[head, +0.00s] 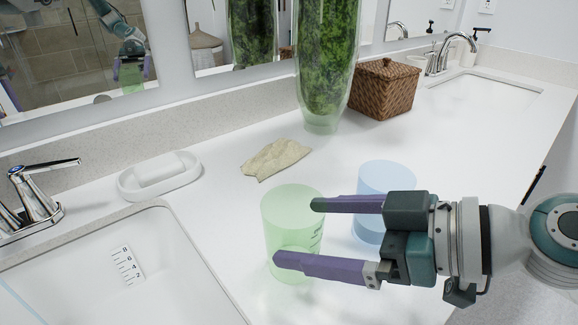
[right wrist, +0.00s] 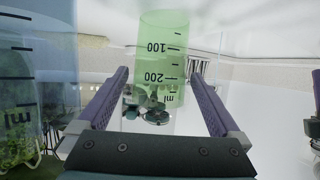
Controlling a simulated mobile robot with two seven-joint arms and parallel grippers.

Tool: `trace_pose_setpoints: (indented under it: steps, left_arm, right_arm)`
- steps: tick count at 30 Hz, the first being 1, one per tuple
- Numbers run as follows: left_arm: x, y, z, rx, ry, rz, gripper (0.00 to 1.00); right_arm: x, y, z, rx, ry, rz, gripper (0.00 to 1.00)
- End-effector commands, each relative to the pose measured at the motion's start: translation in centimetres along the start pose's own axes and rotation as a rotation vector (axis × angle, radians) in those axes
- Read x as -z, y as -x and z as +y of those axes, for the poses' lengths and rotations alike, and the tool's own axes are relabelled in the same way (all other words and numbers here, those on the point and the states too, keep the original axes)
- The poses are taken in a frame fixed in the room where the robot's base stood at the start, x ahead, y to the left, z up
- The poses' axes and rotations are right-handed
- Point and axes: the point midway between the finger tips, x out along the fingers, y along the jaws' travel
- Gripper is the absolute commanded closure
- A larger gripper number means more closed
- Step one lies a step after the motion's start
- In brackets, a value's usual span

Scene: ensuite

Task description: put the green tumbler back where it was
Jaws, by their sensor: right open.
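The green tumbler (head: 287,215) is clear, pale green and marked with a scale. It stands upright on the white counter, right of the near basin, and also shows in the right wrist view (right wrist: 152,50). My right gripper (head: 297,232) is open, its purple fingers pointing left at the tumbler. In the head view the lower finger crosses in front of the tumbler and the upper fingertip reaches its right edge. In the right wrist view the tumbler appears between the fingertips; I cannot tell whether they touch it. My left gripper is not in view.
A blue tumbler (head: 385,176) stands close behind the right gripper. A tan cloth (head: 275,158), a white soap dish (head: 160,175), a tall green-filled vase (head: 325,70) and a wicker basket (head: 383,90) are farther back. The near basin (head: 120,270) is at left.

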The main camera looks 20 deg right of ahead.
Motion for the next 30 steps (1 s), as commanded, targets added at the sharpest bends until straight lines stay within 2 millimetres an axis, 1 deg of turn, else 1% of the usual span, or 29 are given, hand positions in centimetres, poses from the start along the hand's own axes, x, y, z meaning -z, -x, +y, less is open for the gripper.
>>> trace_pose_setpoints:
  steps: [1, 3, 6, 10, 15, 30]
  left_arm:
    - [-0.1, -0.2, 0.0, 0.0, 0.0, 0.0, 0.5]
    - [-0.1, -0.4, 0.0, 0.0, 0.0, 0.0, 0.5]
    - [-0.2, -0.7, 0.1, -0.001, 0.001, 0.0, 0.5]
    - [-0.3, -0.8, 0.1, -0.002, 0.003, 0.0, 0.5]
    - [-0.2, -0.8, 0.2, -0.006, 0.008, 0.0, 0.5]
    - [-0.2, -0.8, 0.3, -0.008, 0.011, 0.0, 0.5]
  right_arm:
    - [-0.3, 1.2, -0.1, 0.001, 0.001, -0.005, 0.0]
    - [-0.3, 2.7, -0.1, 0.001, 0.002, -0.004, 0.0]
    - [-0.3, 4.3, 0.0, 0.0, -0.001, -0.003, 0.0]
    - [-0.1, 5.6, 0.0, 0.001, -0.001, -0.001, 0.0]
    - [0.0, 6.2, 0.0, 0.001, 0.0, 0.001, 0.0]
    - [0.0, 6.2, 0.0, 0.001, 0.0, 0.001, 0.0]
